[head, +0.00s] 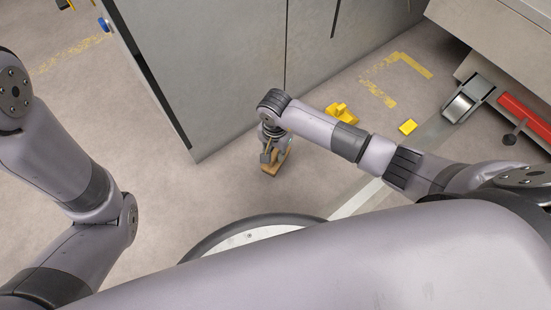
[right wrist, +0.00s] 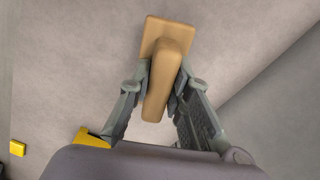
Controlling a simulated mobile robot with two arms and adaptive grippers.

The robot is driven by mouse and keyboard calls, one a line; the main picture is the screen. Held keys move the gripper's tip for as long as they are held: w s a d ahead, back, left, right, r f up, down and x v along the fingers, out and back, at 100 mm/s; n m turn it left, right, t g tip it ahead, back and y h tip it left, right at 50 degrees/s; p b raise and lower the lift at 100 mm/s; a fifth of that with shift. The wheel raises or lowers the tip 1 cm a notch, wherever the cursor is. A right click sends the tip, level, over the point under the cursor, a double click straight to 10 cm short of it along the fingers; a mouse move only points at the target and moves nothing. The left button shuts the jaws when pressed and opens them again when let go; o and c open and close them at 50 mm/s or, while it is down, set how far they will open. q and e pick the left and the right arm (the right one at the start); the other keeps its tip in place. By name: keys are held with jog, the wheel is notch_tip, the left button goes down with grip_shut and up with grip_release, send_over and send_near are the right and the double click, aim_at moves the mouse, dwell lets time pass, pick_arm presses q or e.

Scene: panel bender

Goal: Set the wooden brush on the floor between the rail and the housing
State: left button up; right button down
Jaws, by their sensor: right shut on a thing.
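The wooden brush (head: 271,169) is a tan block with a raised handle, seen below my right gripper (head: 272,156). In the right wrist view the two fingers of the gripper (right wrist: 163,82) close on both sides of the handle of the brush (right wrist: 166,52). The brush is low over the floor, and I cannot tell if it touches. The grey housing (head: 215,75) stands behind it and to the left. A pale metal strip, likely the rail (head: 357,202), runs along the floor to the right. My left arm shows at the left, but its gripper does not.
Yellow blocks (head: 342,114) and a small yellow piece (head: 407,127) lie behind and right of the gripper. A metal pedal (head: 466,100) and a red bar (head: 524,118) are at the right. Bare floor (head: 225,185) surrounds the brush.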

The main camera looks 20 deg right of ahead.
notch_tip(320, 180, down, 4)
jog(key=shift+r+b, duration=0.25)
jog(key=shift+b, duration=0.65)
jog(key=shift+r, duration=0.15)
jog(key=shift+f, duration=0.2)
jog(key=c, duration=1.5)
grip_release()
jog(key=shift+r, duration=0.1)
